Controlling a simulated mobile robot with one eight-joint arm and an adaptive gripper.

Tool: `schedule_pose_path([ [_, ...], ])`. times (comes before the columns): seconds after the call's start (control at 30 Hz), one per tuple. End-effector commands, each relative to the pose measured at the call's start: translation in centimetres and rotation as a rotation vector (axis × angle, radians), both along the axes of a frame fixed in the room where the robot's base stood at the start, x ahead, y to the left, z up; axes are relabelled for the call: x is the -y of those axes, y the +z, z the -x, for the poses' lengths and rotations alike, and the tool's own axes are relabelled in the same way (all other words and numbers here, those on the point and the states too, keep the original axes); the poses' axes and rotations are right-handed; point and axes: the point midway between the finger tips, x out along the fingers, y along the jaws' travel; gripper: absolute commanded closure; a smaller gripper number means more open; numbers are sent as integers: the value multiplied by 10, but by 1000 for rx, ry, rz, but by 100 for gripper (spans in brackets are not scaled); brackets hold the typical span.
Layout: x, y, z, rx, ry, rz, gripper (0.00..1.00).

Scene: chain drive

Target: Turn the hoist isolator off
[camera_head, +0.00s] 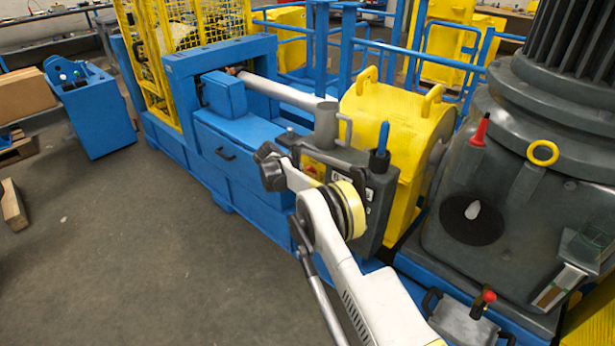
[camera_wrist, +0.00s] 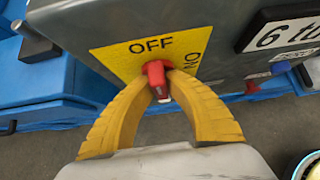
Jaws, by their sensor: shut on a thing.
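The hoist isolator is a red knob (camera_wrist: 154,72) on a yellow plate (camera_wrist: 115,58) on the face of a grey box. In the wrist view, OFF is printed above the knob and ON runs sideways to its right. The knob's long side runs roughly up and down the picture, in line with OFF, with a pale mark at its lower end. My gripper (camera_wrist: 158,80) is shut on the knob, one yellow finger on each side. In the head view the plate shows small and partly hidden behind my wrist, on the grey control box (camera_head: 377,200).
A black-and-white label (camera_wrist: 285,30) and a red part (camera_wrist: 281,67) sit right of the plate. The head view shows a yellow guard (camera_head: 405,120) behind the box, a blue-handled lever (camera_head: 383,138) on it, and a large grey motor (camera_head: 490,190) at right.

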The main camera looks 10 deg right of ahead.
Motion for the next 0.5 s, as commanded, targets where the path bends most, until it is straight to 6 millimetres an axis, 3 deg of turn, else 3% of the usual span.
schedule_pose_path([
  [0.3,1,0,0,0,0,2,100],
  [0.33,1,0,0,0,0,2,82],
  [0.4,1,0,0,-1,0,2,62],
  [0.5,1,0,0,-1,0,2,62],
])
